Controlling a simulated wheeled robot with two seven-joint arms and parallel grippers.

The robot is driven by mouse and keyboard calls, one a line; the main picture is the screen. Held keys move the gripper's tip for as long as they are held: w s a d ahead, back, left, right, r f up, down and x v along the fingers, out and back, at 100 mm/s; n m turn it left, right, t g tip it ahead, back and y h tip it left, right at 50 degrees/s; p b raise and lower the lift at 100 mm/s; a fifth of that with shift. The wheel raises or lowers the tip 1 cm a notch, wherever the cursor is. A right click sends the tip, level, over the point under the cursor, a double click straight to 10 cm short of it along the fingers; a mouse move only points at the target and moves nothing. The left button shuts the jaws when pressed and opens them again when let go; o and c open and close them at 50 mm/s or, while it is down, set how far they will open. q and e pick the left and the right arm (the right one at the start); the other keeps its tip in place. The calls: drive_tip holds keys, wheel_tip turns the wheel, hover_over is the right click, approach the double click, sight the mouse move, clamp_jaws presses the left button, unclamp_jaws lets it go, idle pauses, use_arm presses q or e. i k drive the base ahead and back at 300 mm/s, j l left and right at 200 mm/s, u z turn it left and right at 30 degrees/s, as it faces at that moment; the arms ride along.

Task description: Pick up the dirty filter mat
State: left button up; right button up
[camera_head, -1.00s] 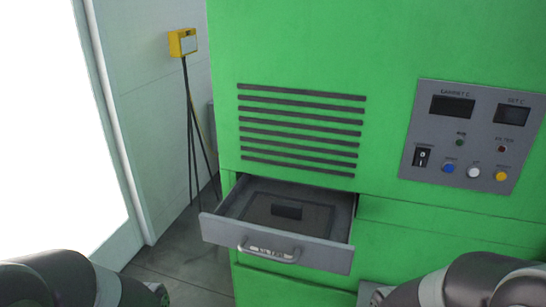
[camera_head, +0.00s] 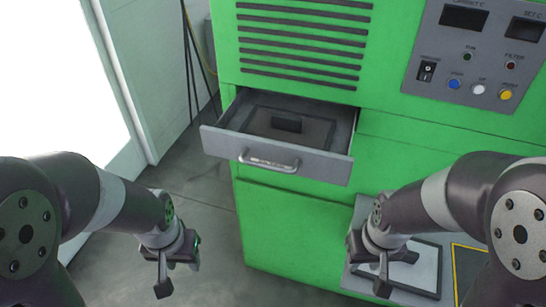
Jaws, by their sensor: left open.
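The dirty filter mat (camera_head: 262,126) is a dark flat panel with a black block-shaped grip (camera_head: 287,121) on top. It lies in the pulled-out grey drawer (camera_head: 226,141) of the green cabinet. My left gripper (camera_head: 176,277) is open and empty, low in front of the cabinet, left of the drawer and apart from it. My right gripper (camera_head: 392,275) hangs at the lower right, over a grey surface with a pale framed panel (camera_head: 424,266). Its fingers point down, and I cannot tell how far apart they are or whether they touch anything.
The green cabinet (camera_head: 300,225) has vent slots and a grey control panel (camera_head: 475,55) at the upper right. The drawer handle (camera_head: 270,162) sticks out in front. A yellow-edged dark area (camera_head: 468,270) lies at the lower right. The floor (camera_head: 205,200) left of the cabinet is clear.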

sight(287, 125)
drive_tip(key=i+j+u, duration=0.1)
drive_tip(key=u, duration=1.25)
drive_tip(key=i+j+u, duration=0.15)
drive_tip(key=i, duration=0.6)
drive_tip(key=i+u, duration=0.15)
drive_tip(key=i, duration=0.55)
